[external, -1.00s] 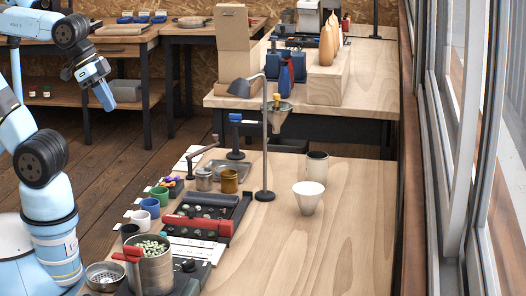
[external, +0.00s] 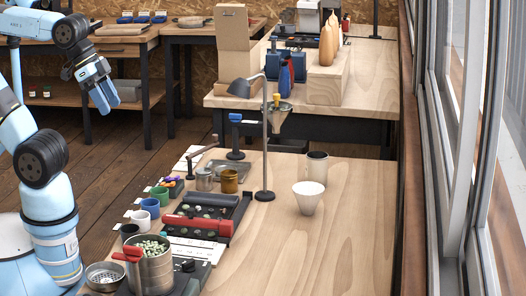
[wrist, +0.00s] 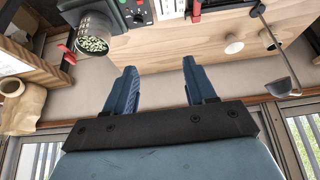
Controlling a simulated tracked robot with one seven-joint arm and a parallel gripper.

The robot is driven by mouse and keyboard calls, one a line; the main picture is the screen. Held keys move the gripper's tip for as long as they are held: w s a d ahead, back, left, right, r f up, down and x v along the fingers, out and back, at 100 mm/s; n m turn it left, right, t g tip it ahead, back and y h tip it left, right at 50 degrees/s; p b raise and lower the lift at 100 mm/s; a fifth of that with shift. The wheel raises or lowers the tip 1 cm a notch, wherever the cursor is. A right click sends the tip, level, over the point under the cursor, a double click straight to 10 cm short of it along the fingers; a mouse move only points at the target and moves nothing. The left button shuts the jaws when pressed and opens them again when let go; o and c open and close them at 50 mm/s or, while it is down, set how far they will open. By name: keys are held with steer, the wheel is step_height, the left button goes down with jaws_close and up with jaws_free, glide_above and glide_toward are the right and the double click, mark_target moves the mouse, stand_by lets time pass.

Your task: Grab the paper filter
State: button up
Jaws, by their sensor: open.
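A white cone-shaped piece, which looks like the paper filter (external: 308,197), stands on the wooden bench right of the lamp pole, wide end up. It also shows small near the upper right of the wrist view (wrist: 234,46). My gripper (external: 107,104) is raised at the upper left of the external view, well away from the filter across the bench. In the wrist view its two blue fingers (wrist: 158,66) are spread apart with nothing between them.
A dark-rimmed cup (external: 317,166) stands just behind the filter. The lamp (external: 265,150) rises to its left. A steel pot of green beans (external: 149,268), a tool tray (external: 208,222) and small cups line the left edge. The right front bench is clear.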

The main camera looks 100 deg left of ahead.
steer(key=o, duration=0.8)
steer(key=w+a+f+t+y, duration=0.15)
steer(key=w+a+f, duration=0.25)
steer(key=w+a, duration=0.65)
steer(key=w+a+f+t+y, duration=0.15)
steer(key=w+a+f, duration=0.5)
steer(key=w, duration=0.75)
steer(key=w+a+f+t, duration=0.1)
steer(key=w+a+f, duration=0.55)
steer(key=a, duration=0.25)
steer(key=t+h, duration=0.3)
glide_toward(301, 195)
steer(key=s+a, duration=0.4)
steer(key=x, duration=0.8)
steer(key=shift+w+f, duration=0.15)
steer(key=shift+w, duration=0.25)
steer(key=shift+x, duration=2.6)
